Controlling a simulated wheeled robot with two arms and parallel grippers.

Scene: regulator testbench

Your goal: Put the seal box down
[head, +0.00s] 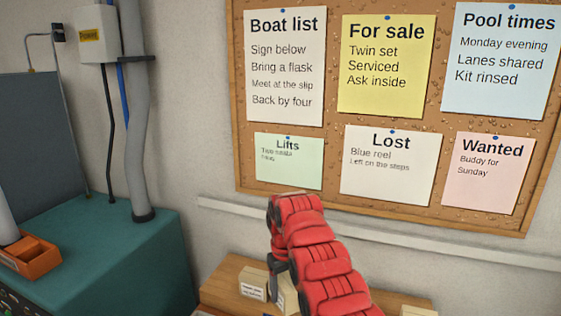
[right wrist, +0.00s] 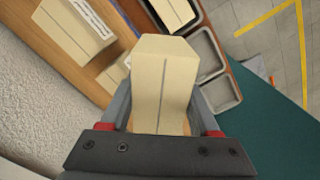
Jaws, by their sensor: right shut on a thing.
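In the right wrist view my right gripper (right wrist: 160,112) is shut on a cream box with a dark line down its face, the seal box (right wrist: 164,75). In the head view the red right arm reaches down over a wooden surface, with the gripper (head: 281,275) mostly hidden behind it. Part of a cream box (head: 289,300) shows below the gripper there. I cannot tell whether the held box touches the wood. My left gripper is in neither view.
Another cream box (head: 253,284) stands just left of the gripper on the wooden surface (head: 222,285). The wrist view shows a similar box (right wrist: 72,32) and grey trays (right wrist: 215,62). A teal bench (head: 120,250) with an orange tray (head: 38,262) is left. A corkboard (head: 335,150) hangs behind.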

